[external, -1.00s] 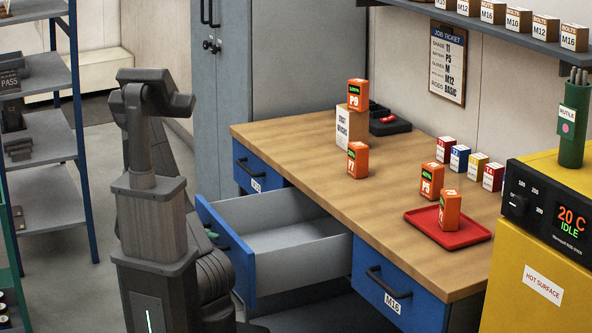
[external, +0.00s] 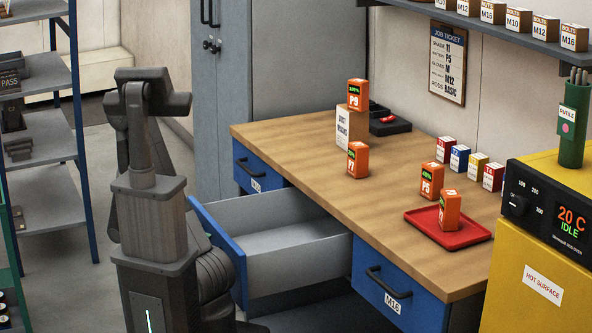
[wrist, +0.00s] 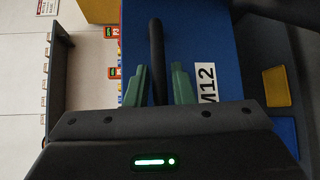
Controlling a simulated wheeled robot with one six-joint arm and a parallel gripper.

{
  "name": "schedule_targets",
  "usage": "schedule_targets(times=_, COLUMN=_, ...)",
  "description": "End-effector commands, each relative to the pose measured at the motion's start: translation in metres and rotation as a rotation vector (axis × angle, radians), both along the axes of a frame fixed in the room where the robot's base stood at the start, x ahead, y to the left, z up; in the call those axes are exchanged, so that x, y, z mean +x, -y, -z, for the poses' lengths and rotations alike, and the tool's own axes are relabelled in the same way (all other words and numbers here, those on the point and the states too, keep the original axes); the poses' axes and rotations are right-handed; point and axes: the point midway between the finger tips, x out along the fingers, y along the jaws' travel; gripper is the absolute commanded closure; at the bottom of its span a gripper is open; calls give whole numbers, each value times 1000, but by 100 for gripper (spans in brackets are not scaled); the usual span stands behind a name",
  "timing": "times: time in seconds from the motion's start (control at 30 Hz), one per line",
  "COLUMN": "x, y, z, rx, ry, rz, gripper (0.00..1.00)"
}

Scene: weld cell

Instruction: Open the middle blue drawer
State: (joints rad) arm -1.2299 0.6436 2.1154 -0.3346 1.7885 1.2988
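The middle blue drawer (external: 222,246) under the workbench is pulled well out, and its grey inside (external: 290,240) looks empty. In the wrist view its blue front (wrist: 210,45) carries an M12 label (wrist: 206,83) and a black bar handle (wrist: 157,50). My gripper (wrist: 159,70) has its two green fingers on either side of this handle. The fingers are apart, with a visible gap between the handle and the right finger. In the external view my arm hides the gripper and the handle.
A closed blue drawer (external: 258,168) lies to the left and a closed M16 drawer (external: 395,290) to the right. The wooden bench top (external: 310,155) holds orange battery boxes and a red tray (external: 420,222). A yellow oven (external: 515,260) stands at the right, shelving (external: 45,185) at the left.

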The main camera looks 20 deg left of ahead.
Motion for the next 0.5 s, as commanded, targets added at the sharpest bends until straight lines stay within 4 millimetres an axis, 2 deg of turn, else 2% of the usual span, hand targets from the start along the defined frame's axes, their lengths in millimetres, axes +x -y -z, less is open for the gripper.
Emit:
schedule_targets(times=0.13, x=0, y=-6, z=-1, rx=0, ry=0, rz=-1, gripper=78)
schedule_targets(times=0.23, x=1, y=-20, z=-3, rx=1, ry=1, rz=-2, gripper=78)
schedule_targets(times=0.5, x=1, y=-81, z=-13, rx=1, ry=0, rz=-3, gripper=78)
